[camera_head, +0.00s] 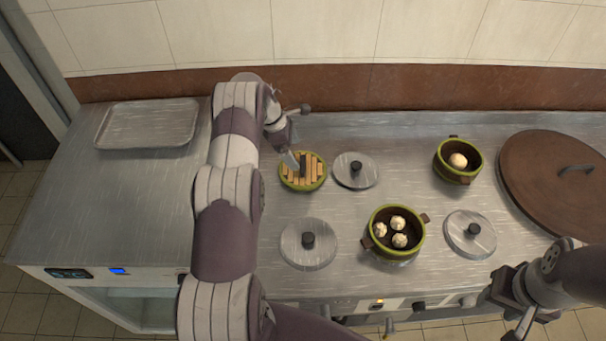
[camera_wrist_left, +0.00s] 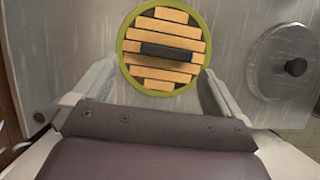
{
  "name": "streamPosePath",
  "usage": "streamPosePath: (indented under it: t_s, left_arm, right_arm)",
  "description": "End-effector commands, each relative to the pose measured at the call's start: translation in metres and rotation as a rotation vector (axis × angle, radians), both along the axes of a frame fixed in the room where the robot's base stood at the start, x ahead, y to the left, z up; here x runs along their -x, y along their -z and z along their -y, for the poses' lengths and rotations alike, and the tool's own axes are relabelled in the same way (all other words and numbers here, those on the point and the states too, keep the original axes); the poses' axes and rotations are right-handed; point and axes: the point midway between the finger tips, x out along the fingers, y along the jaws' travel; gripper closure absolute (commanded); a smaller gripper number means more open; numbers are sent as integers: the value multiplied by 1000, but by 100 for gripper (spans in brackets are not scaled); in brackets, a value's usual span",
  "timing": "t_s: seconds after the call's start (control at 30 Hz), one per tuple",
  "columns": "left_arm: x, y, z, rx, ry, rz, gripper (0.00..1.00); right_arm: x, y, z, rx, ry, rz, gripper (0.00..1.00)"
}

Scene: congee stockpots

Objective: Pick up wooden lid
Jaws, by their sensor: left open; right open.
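The wooden lid (camera_head: 315,172) is round, with light wood slats, a green rim and a dark bar handle, and sits toward the back middle of the steel counter. In the left wrist view the lid (camera_wrist_left: 150,72) lies just beyond my fingertips, its dark handle across the middle. My right gripper (camera_head: 508,308) is open and empty at the front right, away from the lid.
Steel lids lie close by: one right of the wooden lid (camera_head: 356,170), one in front (camera_head: 308,243), one at right (camera_head: 469,234). A green steamer with three buns (camera_head: 376,247) and another with one bun (camera_head: 439,164) stand right. A large brown lid (camera_head: 536,200) and an empty tray (camera_head: 103,140) flank them.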

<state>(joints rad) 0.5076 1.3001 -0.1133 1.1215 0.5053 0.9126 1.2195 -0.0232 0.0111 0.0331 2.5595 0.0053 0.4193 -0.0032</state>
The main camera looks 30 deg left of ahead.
Motion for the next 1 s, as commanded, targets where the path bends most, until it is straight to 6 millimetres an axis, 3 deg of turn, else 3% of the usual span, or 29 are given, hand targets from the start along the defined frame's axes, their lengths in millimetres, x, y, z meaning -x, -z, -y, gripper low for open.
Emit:
streamPosePath:
  t_s: [0.17, 0.3, 0.53, 0.7, 1.0]
  left_arm:
    - [-2, 22, 16, 0, 1, 0, 0]
    - [-6, 42, 22, -1, 2, 3, 0]
    - [-7, 46, 23, -2, 2, 3, 0]
    - [-7, 45, 23, -2, 2, 3, 53]
    - [-7, 44, 23, -2, 1, 4, 53]
  right_arm:
    - [0, -21, 0, 0, 0, 0, 57]
    - [0, -21, 0, 0, 0, 0, 57]
    - [0, -20, 0, 0, 0, -1, 57]
    - [0, -20, 0, 0, 0, -1, 57]
    - [0, -19, 0, 0, 0, 0, 57]
